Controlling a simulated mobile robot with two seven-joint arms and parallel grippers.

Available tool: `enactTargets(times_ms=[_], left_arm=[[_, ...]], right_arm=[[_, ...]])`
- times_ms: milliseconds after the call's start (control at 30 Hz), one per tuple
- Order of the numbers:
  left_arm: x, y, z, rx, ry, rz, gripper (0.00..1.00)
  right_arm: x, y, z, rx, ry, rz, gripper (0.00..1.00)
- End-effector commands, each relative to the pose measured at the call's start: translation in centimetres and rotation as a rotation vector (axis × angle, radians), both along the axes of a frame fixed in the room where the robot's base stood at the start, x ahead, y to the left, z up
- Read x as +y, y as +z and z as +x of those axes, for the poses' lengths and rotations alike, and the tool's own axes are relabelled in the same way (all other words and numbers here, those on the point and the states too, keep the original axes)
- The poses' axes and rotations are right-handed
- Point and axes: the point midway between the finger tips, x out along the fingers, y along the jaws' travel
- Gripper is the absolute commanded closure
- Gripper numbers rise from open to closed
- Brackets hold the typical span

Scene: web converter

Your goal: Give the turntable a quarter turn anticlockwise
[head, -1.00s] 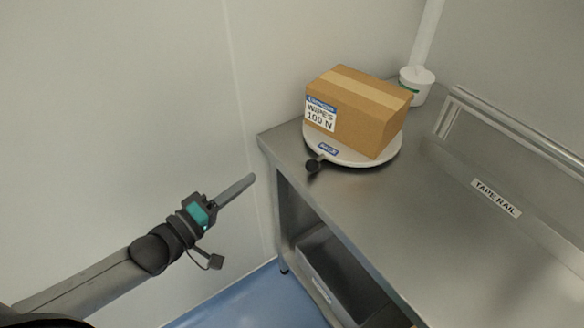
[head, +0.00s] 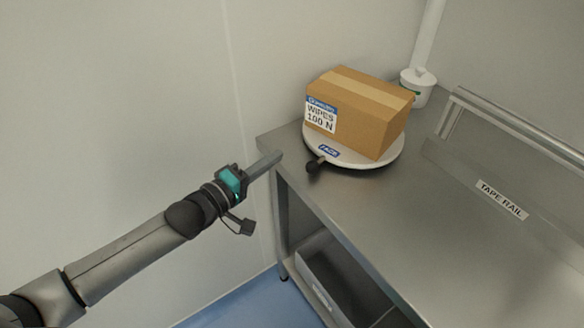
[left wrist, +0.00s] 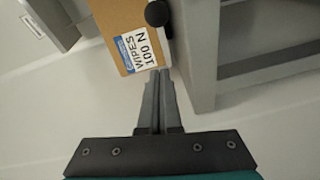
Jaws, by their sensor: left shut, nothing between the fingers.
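The round pale turntable (head: 345,158) sits on the steel table near its far left corner. A dark knob (head: 313,166) sticks out from its front left rim, beside a blue FACE label (head: 329,151). A cardboard box (head: 360,108) with a white WIPES 100 N label stands on the turntable. My left gripper (head: 278,156) is shut and empty, at the table's left edge, left of the knob and apart from it. In the left wrist view, the closed fingers (left wrist: 158,88) point toward the box (left wrist: 120,25) and the dark knob (left wrist: 157,13). My right gripper is not in view.
The steel table (head: 400,220) is clear in front of the turntable. A TAPE RAIL label (head: 502,199) marks the raised rail at right. A white tub (head: 416,88) stands behind the box. A grey bin (head: 330,275) sits under the table.

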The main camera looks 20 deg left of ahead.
Motion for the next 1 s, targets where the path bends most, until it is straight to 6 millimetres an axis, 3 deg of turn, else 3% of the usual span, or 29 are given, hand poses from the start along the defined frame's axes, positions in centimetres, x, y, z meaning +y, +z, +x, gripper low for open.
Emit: enactTargets(times_ms=[100,400,1000], left_arm=[[-0.7,-0.1,1.5,-0.003,-0.001,-0.001,1.00],[-4.0,-0.8,0.5,0.001,0.000,0.000,1.00],[-4.5,-0.8,0.4,0.001,0.003,-0.001,1.00]], right_arm=[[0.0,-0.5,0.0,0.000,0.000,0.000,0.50],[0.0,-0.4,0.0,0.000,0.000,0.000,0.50],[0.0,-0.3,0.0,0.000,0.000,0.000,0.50]])
